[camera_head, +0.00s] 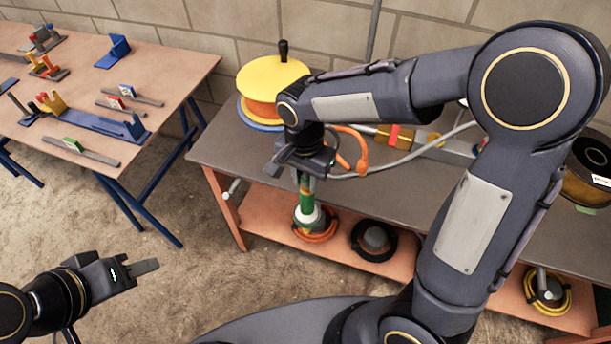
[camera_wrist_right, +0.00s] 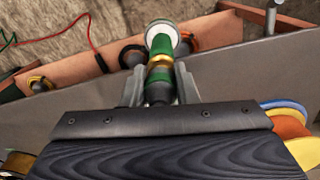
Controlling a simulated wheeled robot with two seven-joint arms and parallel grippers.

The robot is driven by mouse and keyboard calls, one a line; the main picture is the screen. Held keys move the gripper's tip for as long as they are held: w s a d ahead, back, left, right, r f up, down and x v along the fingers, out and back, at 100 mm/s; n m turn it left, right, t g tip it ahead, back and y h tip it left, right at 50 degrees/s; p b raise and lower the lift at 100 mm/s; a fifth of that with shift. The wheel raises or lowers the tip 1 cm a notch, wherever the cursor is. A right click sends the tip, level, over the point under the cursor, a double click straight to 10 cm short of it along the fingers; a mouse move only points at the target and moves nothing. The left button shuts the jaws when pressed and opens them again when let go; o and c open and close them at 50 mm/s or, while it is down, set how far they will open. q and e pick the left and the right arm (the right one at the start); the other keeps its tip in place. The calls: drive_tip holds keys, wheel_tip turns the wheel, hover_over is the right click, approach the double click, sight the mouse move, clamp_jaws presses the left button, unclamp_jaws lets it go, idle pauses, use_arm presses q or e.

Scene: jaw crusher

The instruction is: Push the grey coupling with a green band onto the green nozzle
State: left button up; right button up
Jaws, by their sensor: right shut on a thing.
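My right gripper (camera_head: 305,174) points down at the front edge of the grey bench. In the right wrist view its two fingers (camera_wrist_right: 160,88) are shut on the grey coupling with a green band (camera_wrist_right: 158,76). Directly beyond the coupling, roughly in line, are a brass collar and the green nozzle (camera_wrist_right: 160,43) with a pale rim. The nozzle (camera_head: 306,200) also shows in the head view, below the gripper. I cannot tell whether coupling and nozzle touch or how far they overlap. My left gripper (camera_head: 145,267) is empty at the lower left, seen side-on.
The grey bench (camera_head: 225,150) carries a yellow-topped reel (camera_head: 270,78) and an orange clamp-like part (camera_head: 360,150). Its lower shelf (camera_head: 400,262) holds coiled rings. A second table (camera_head: 60,110) with small coloured fixtures stands left. Bare floor lies between them.

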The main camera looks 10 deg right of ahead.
drive_tip(key=shift+f+b, duration=0.4)
drive_tip(key=shift+f, duration=0.2)
drive_tip(key=o, duration=1)
drive_tip(key=shift+r, duration=0.15)
wheel_tip(320, 180, up, 8)
drive_tip(key=shift+f, duration=0.15)
